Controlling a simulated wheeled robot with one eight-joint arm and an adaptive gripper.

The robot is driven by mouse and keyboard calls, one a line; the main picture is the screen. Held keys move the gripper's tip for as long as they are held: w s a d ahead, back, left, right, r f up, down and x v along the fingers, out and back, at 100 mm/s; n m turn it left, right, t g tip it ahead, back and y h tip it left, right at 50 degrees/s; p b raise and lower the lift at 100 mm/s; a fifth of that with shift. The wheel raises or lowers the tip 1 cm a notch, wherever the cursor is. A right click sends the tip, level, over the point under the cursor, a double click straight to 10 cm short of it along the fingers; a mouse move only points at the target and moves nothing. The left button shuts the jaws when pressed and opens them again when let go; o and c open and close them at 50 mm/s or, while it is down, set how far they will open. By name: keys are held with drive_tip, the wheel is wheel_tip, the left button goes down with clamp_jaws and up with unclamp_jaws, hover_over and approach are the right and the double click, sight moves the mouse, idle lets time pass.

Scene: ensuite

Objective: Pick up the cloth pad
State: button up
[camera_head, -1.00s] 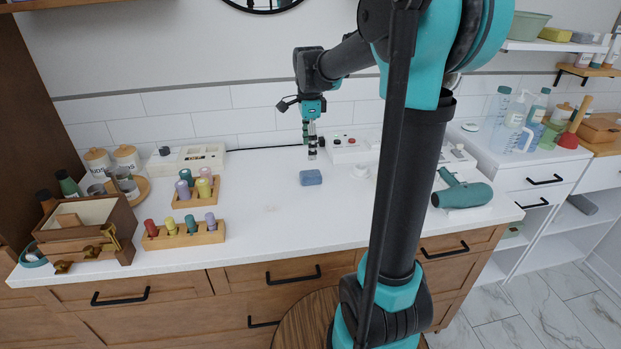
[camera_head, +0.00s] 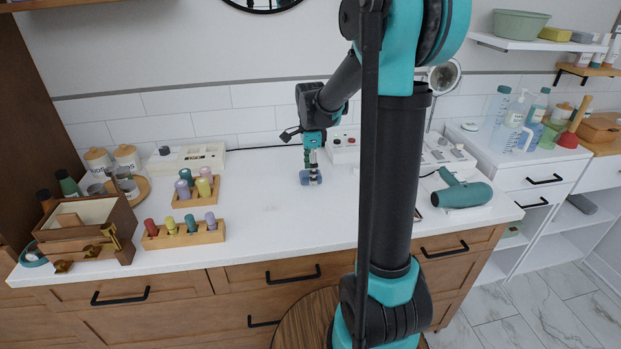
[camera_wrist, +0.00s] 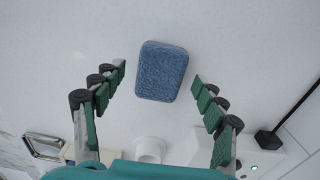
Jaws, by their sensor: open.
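The cloth pad (camera_wrist: 162,72) is a small blue textured block with rounded corners, lying on the white counter. In the wrist view it sits between and a little beyond my open fingertips, with white counter showing on both sides of it. My gripper (camera_wrist: 160,80) is open and empty, its green-padded fingers to the left and right of the pad. In the head view my gripper (camera_head: 311,168) points down over the pad (camera_head: 306,180), and its fingers partly hide the pad. I cannot tell the exact height of the fingertips above the counter.
A white box with knobs (camera_head: 345,148) stands just behind my gripper. Wooden peg racks (camera_head: 184,236) with coloured pegs stand to the left. A teal hair dryer (camera_head: 462,194) lies to the right. The counter (camera_head: 285,235) in front of the pad is clear.

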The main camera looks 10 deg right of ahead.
drive_tip(key=shift+c, duration=0.3)
drive_tip(key=c, duration=1.1)
drive_tip(key=shift+r, duration=0.15)
wheel_tip(320, 180, up, 20)
drive_tip(key=shift+f, duration=0.1)
